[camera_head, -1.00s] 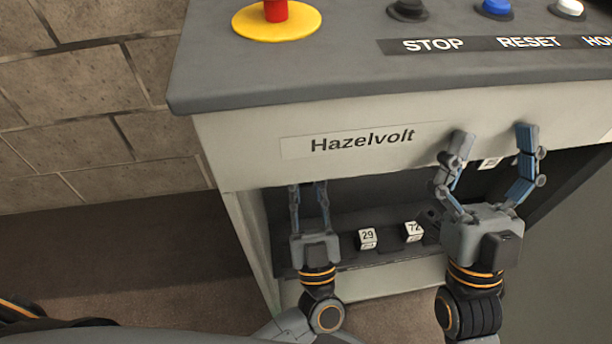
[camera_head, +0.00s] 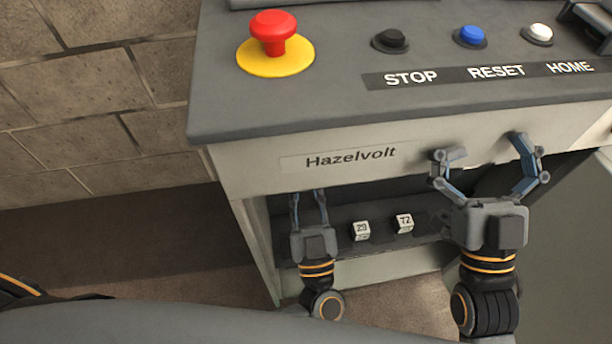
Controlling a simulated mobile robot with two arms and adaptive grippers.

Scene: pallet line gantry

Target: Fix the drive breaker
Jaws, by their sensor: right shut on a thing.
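The grey cabinet carries a "Hazelvolt" label (camera_head: 350,157) on its front panel. I cannot tell which breaker is the drive breaker. My left gripper (camera_head: 308,198) reaches up under the panel at the recess's left end, fingers apart, tips hidden behind the panel edge.
A red emergency button (camera_head: 273,30) on a yellow disc (camera_head: 275,62) stands on the console top. Black (camera_head: 391,38), blue (camera_head: 471,34) and white (camera_head: 540,31) buttons are to its right. A grey panel (camera_head: 575,225) stands at the right. A block wall (camera_head: 90,105) is at the left.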

